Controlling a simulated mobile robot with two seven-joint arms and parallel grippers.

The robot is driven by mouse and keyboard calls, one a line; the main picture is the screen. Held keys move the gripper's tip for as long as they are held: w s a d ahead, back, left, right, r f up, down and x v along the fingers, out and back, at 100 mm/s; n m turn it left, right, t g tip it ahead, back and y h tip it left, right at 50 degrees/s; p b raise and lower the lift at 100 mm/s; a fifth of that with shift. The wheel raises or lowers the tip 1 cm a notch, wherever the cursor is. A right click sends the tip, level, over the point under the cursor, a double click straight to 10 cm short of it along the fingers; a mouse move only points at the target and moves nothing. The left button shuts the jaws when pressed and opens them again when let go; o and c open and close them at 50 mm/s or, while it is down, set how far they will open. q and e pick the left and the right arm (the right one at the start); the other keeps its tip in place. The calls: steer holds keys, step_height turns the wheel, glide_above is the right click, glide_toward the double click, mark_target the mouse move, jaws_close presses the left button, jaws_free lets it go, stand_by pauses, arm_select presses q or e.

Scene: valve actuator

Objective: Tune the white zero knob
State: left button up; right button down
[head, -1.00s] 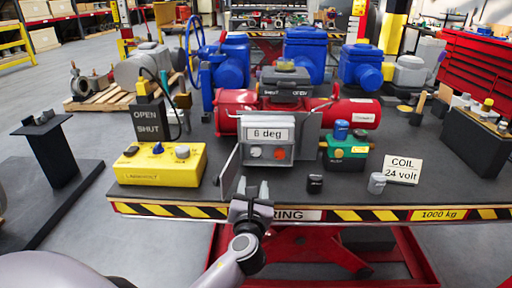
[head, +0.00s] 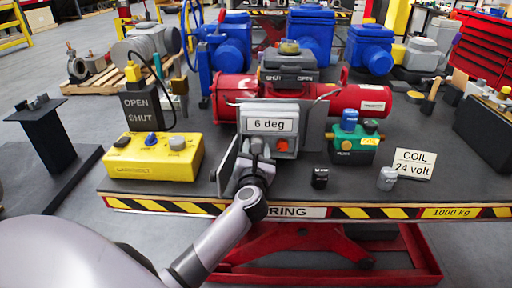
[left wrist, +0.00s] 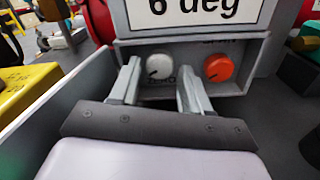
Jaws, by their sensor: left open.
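The white zero knob (left wrist: 159,66) sits on the front panel of the grey positioner box (head: 270,117), left of the orange knob (left wrist: 218,68). The orange knob also shows in the head view (head: 282,146). A display on the box reads "6 deg" (head: 270,125). My left gripper (left wrist: 158,85) is open in front of the panel, with its fingertips to either side of the white knob and slightly below it. I cannot tell whether they touch the panel. In the head view my left gripper (head: 256,160) hides the white knob. My right gripper is not in view.
The box's open grey door (head: 228,165) stands close to the left of my left gripper. A yellow control box (head: 152,158) is further left. A green and blue valve (head: 355,140), small black and grey parts and a "COIL 24 volt" sign (head: 413,164) stand to the right.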

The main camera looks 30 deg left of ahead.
arm_select(q)
steer(key=shift+w+a, duration=0.35)
steer(key=shift+w, duration=0.25)
steer(key=c, duration=0.8)
steer(key=shift+o, duration=0.2)
steer(key=shift+n, duration=0.3)
steer(key=n, duration=0.3)
steer(key=shift+n+b, duration=0.4)
steer(key=shift+n, duration=1.3)
